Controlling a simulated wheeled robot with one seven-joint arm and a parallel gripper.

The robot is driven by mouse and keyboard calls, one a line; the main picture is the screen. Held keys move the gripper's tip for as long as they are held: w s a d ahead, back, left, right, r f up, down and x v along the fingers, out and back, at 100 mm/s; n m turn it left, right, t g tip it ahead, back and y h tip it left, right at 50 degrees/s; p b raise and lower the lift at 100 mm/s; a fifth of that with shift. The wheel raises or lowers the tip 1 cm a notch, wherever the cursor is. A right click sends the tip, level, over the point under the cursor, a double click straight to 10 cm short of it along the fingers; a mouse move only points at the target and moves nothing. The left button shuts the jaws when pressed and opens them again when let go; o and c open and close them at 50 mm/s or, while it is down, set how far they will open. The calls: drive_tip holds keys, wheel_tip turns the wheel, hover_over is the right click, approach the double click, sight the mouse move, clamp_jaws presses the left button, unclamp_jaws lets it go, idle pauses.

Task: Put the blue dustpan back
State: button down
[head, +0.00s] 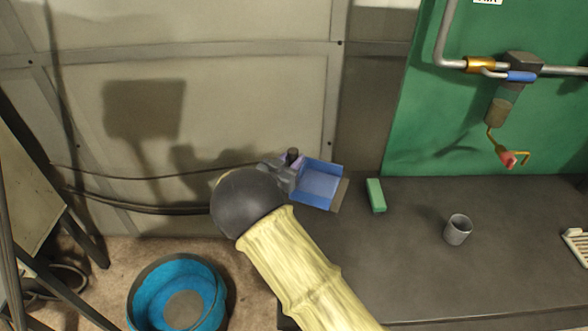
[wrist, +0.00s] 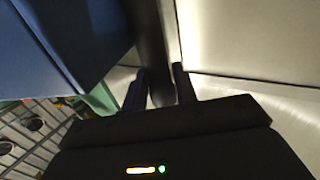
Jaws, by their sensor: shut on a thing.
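The blue dustpan (head: 318,182) is above the left back part of the dark bench top in the head view, with its pan pointing right and a grey-brown front edge. My gripper (head: 288,170) is just left of the pan, shut on its dark handle. In the wrist view my gripper (wrist: 162,88) has its two fingers on either side of the dark handle (wrist: 150,40). The blue pan (wrist: 70,40) fills the upper left there. Whether the pan touches the bench cannot be told. No clear holder for the dustpan stands out.
The dark bench (head: 400,260) carries a green block (head: 376,195), a grey cup (head: 458,230) and a pale slatted item (head: 577,244). A green panel (head: 430,120) with pipes stands behind. A blue bucket (head: 150,290) stands on the floor. Cables (head: 130,205) run along the panelled wall.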

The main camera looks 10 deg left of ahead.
drive_tip(key=shift+f, duration=1.8)
drive_tip(key=shift+f, duration=0.2)
drive_tip(key=c, duration=1.2)
unclamp_jaws()
drive_tip(key=shift+r, duration=0.1)
drive_tip(key=shift+c, duration=0.2)
drive_tip(key=shift+o, duration=0.7)
drive_tip(key=shift+r, duration=0.1)
drive_tip(key=b+v, duration=0.2)
drive_tip(key=v, duration=1)
